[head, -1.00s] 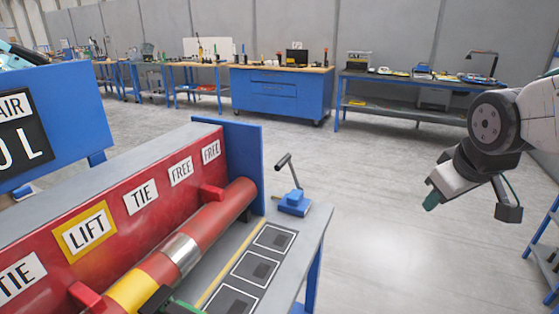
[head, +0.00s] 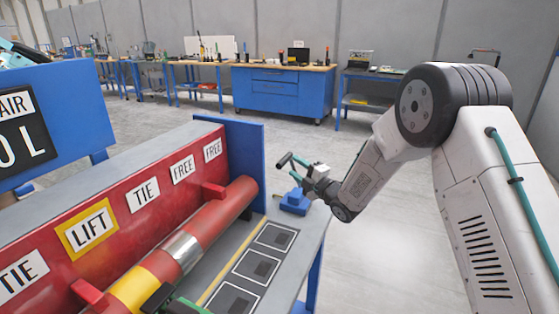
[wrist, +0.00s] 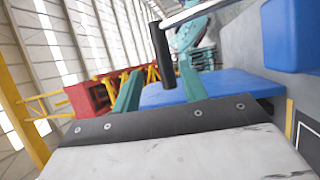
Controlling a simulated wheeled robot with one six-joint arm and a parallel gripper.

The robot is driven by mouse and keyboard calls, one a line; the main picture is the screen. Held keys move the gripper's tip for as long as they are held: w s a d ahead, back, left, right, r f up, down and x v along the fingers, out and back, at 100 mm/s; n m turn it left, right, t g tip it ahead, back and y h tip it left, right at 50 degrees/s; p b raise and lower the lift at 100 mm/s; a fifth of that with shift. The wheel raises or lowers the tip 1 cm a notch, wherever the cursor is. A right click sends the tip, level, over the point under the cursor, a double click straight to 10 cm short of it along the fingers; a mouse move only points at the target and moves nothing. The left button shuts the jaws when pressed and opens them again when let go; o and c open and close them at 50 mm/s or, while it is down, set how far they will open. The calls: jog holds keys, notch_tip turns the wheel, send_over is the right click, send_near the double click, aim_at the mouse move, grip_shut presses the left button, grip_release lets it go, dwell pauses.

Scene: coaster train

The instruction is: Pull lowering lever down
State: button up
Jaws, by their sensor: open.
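The lowering lever (head: 284,160) stands on a blue base (head: 294,203) at the far right end of the grey bench. Its dark grip tops a tilted metal rod. My gripper (head: 298,168) reaches in from the right and is right at the lever's upper part. In the wrist view, the black grip (wrist: 161,54) appears between the two teal fingers of my gripper (wrist: 160,74), which are spread apart. I cannot tell whether either finger touches the grip. Part of the rod is hidden by my gripper in the head view.
A red housing (head: 120,210) with TIE, LIFT and FREE labels and a red-orange tube (head: 220,215) lie left of the lever. A blue upright panel (head: 232,155) stands between them and the lever. Blue workbenches (head: 283,92) line the back wall; open floor lies between.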

jog(key=f+x, duration=0.1)
jog(key=x, duration=0.7)
jog(key=shift+s+a+r+n+y, duration=0.3)
jog(key=shift+s+a+y, duration=0.05)
jog(key=shift+y, duration=0.05)
jog(key=shift+c, duration=0.3)
grip_shut()
